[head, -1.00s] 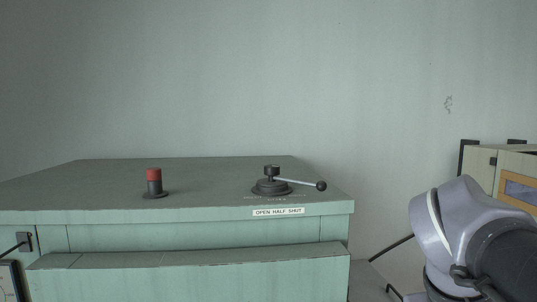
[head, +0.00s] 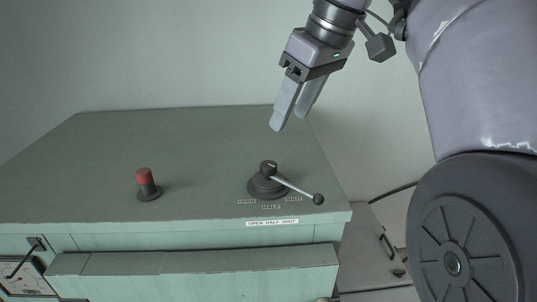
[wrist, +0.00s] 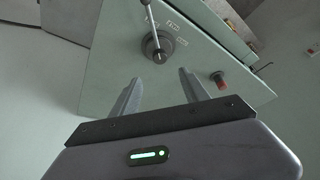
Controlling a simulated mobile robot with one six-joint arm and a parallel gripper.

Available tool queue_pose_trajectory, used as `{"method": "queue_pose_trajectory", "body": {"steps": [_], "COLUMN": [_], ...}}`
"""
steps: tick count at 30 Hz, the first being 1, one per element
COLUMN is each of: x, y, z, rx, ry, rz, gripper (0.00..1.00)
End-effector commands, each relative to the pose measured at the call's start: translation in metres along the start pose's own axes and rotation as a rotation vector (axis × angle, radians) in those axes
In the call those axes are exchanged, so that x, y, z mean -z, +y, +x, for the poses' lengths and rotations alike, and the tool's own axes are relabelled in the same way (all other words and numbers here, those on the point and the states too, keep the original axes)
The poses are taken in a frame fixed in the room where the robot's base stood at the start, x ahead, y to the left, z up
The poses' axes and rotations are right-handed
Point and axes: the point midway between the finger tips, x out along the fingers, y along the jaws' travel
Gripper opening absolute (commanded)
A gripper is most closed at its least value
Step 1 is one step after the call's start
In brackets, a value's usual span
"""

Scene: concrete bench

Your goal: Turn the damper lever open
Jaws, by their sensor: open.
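The damper lever (head: 294,188) is a thin metal rod with a dark ball knob (head: 318,199) on a dark round hub (head: 267,183). It stands on the green cabinet top and points to the right and front, by the SHUT mark. OPEN and HALF marks lie to the left of it. My gripper (head: 289,121) is open and empty, above and behind the hub, touching nothing. In the wrist view the hub (wrist: 158,46) shows beyond and between the open fingers (wrist: 159,78); the lever (wrist: 150,15) runs to the top edge, its knob nearly out of frame.
A red-topped post (head: 146,184) stands left of the lever on the cabinet top (head: 190,145). A label strip (head: 272,223) is on the front edge. A gauge (head: 22,277) sits at lower left. The cabinet top between post and hub is clear.

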Motion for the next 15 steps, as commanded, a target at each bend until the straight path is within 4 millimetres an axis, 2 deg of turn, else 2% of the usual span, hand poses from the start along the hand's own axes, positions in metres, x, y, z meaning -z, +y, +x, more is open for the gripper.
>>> {"method": "queue_pose_trajectory", "body": {"steps": [1,6,10,15], "x": [-0.004,-0.004,-0.003,-0.002], "y": [-0.001,0.000,0.000,0.000], "z": [0.024,0.073,0.103,0.122], "rx": [0.002,0.001,0.001,-0.001], "ry": [-0.002,-0.004,-0.003,-0.001], "rz": [0.000,0.001,0.002,0.002], "gripper": [0.53,0.53,0.53,0.53]}}
